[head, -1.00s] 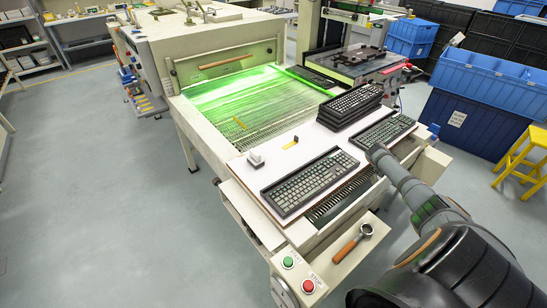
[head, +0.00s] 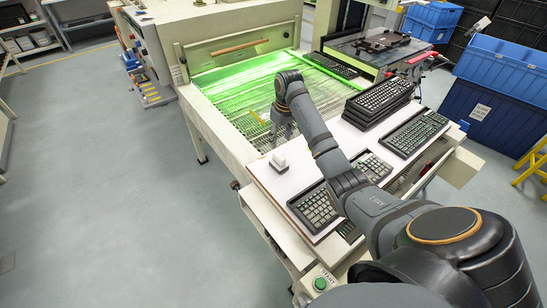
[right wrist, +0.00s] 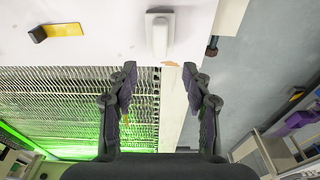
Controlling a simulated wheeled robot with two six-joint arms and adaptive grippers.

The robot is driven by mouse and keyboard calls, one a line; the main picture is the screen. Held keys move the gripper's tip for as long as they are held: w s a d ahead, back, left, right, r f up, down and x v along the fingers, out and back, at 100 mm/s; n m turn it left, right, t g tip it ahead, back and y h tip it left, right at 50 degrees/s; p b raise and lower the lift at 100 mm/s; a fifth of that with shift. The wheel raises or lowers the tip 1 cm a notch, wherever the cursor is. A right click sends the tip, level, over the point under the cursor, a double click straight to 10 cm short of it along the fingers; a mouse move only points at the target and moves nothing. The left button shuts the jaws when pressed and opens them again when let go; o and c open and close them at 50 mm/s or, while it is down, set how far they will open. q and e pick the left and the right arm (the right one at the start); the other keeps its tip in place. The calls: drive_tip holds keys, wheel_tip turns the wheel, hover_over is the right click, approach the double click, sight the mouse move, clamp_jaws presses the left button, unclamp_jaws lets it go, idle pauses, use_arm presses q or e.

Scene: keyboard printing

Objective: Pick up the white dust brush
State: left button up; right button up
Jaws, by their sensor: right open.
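The white dust brush (head: 280,160) lies on the white board (head: 262,177) at the front of the machine, near the board's left edge. In the right wrist view the brush (right wrist: 159,35) is at the top middle, just beyond my fingertips. My right gripper (head: 281,132) is above the machine's mesh belt, next to the brush on its far side. In the right wrist view its two fingers (right wrist: 160,78) are wide apart with nothing between them. The brush is lined up with the gap but not between the fingertips. My left gripper is not in view.
A keyboard (head: 315,207) lies on the board, partly hidden by my right arm. A stack of keyboards (head: 380,98) and another keyboard (head: 417,132) are to the right. A yellow scraper (right wrist: 62,29) lies left of the brush. The mesh belt (head: 232,98) glows green.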

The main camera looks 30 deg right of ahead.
sight(279, 155)
drive_tip(key=f, duration=0.3)
drive_tip(key=shift+s+d+f+p, duration=0.1)
drive_tip(key=shift+s+f+p, duration=0.15)
drive_tip(key=shift+s+p, duration=0.1)
drive_tip(key=f, duration=0.2)
drive_tip(key=shift+w+f+p, duration=0.3)
drive_tip(key=shift+w, duration=0.1)
drive_tip(key=f, duration=0.3)
drive_tip(key=shift+w+f, duration=0.2)
drive_tip(key=shift+f, duration=0.35)
drive_tip(key=c, duration=0.5)
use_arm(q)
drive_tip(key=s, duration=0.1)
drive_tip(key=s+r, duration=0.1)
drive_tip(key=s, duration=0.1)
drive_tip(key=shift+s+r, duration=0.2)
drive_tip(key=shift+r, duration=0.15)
use_arm(e)
clamp_jaws()
